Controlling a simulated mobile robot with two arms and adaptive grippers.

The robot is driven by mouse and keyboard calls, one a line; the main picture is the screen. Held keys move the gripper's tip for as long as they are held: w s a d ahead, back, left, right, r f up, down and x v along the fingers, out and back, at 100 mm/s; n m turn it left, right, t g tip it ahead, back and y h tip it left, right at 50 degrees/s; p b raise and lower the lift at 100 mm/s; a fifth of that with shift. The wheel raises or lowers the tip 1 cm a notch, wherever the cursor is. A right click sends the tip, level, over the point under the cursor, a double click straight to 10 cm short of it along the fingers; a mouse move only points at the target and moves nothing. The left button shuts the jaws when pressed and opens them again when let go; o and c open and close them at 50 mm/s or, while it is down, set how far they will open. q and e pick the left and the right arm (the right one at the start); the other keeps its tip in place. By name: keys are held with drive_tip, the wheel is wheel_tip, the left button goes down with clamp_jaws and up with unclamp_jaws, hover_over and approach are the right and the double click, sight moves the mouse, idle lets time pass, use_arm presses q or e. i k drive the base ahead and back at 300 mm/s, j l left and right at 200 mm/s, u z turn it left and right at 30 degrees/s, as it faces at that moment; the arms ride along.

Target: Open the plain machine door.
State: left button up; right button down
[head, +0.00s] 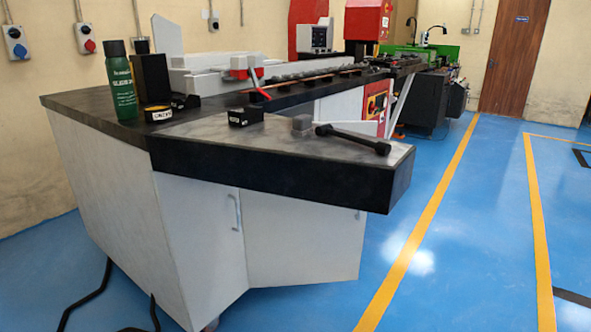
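The white machine cabinet (115,190) stands under a dark bench top. Its front has a left white panel (200,250) with a slim vertical handle (237,213) near its right edge. Beside it, set at an angle, is a right white panel (305,240) with a small handle (359,214) at its far right edge. I cannot tell which panel is the plain door. Both panels look shut. Neither of my grippers is in view.
The bench top's thick dark front edge (270,180) overhangs the panels. On top are a green bottle (121,80), a black box (151,78), a tape measure (245,116) and a black wrench-like tool (352,138). Blue floor (450,260) is open to the right.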

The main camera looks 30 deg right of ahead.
sight(288, 241)
drive_tip(key=i+l+u, duration=0.15)
drive_tip(key=l+u, duration=0.2)
drive_tip(key=l, duration=0.5)
drive_tip(key=l+u, duration=0.35)
drive_tip(key=l, duration=4.05)
